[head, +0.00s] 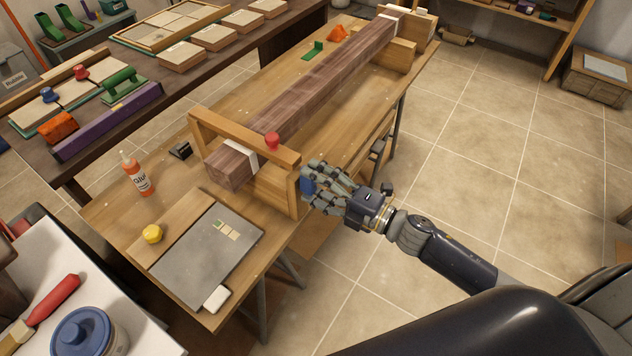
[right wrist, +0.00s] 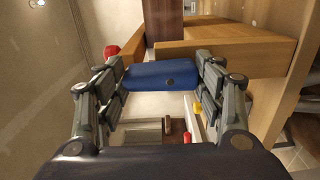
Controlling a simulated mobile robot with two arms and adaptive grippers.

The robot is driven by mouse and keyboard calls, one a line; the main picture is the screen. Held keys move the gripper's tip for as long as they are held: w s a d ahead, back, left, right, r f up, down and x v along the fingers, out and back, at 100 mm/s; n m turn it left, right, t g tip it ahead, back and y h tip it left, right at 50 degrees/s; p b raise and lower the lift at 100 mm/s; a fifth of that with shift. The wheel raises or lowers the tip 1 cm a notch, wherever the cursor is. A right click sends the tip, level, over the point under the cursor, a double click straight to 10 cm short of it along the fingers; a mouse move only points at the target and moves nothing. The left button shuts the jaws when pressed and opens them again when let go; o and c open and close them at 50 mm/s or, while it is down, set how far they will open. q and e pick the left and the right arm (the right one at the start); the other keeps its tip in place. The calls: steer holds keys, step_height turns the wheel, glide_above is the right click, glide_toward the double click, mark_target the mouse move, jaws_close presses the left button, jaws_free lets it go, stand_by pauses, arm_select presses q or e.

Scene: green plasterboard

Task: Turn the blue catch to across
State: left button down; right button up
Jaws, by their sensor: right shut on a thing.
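The blue catch (head: 307,188) sits at the near right end of the wooden frame (head: 245,137) that spans the dark timber beam (head: 320,80). My right gripper (head: 318,184) reaches in from the right and is shut on the catch. In the right wrist view the blue catch (right wrist: 160,76) lies between the two fingers of the right gripper (right wrist: 161,68), its long side running from finger to finger and parallel to the wooden bar behind it. The fingers hide part of the catch in the head view. My left gripper is out of view.
A red knob (head: 272,140) stands on top of the frame. A glue bottle (head: 136,174), a yellow knob (head: 152,234) and a grey board (head: 208,254) are on the near part of the bench.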

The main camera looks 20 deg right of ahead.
steer(key=o, duration=1.1)
steer(key=shift+c, duration=0.2)
steer(key=v, duration=1.2)
